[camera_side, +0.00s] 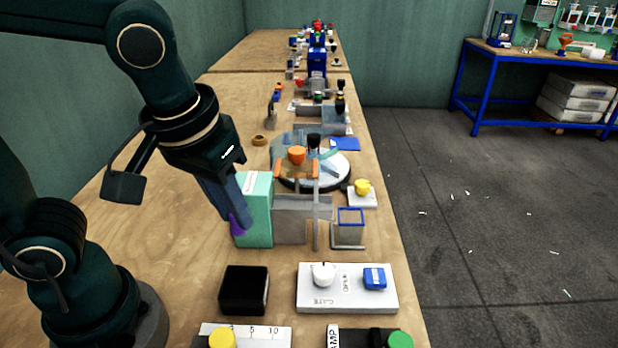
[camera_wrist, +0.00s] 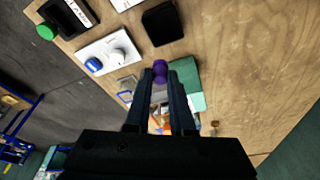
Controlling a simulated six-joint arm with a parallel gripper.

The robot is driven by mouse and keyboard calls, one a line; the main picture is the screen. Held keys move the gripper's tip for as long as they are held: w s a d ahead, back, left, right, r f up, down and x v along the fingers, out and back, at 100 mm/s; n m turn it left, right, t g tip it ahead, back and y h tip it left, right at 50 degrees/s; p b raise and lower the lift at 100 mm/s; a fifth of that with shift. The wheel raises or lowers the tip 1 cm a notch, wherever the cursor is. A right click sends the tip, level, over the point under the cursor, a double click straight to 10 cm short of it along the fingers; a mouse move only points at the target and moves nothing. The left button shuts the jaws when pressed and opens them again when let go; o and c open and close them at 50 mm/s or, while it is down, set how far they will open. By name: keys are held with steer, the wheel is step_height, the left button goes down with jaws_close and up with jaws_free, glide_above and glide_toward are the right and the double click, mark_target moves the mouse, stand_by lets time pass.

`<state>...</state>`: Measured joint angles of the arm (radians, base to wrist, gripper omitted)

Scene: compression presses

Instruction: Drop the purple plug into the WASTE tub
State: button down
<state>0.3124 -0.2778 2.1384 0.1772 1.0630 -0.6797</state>
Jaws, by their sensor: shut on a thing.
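The purple plug (camera_wrist: 160,69) sits between the fingertips of my gripper (camera_wrist: 160,77) in the wrist view, and my gripper is shut on it. In the side view the plug (camera_side: 237,226) shows low at the tip of my gripper (camera_side: 234,217), just left of a teal block-shaped box (camera_side: 258,215); I cannot tell whether it touches the box. A black square tub (camera_side: 244,287) stands on the bench nearer the camera, and also shows in the wrist view (camera_wrist: 162,24). No WASTE lettering is readable, so I cannot tell which container bears that name.
A grey press with orange parts (camera_side: 297,156) stands right of the teal box. A white panel (camera_side: 347,300) with a white knob and a blue button (camera_side: 375,278) lies right of the black tub. A blue-rimmed clear container (camera_side: 350,216) stands near the bench edge. Bare wood lies to the left.

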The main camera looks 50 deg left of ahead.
steer(key=shift+s+d+m, duration=0.25)
steer(key=shift+d+m, duration=0.05)
steer(key=shift+d, duration=0.15)
steer(key=shift+s+d+m, duration=0.2)
steer(key=shift+d+m, duration=0.1)
steer(key=shift+d, duration=0.15)
steer(key=shift+f, duration=2.9)
steer(key=c, duration=0.7)
jaws_free()
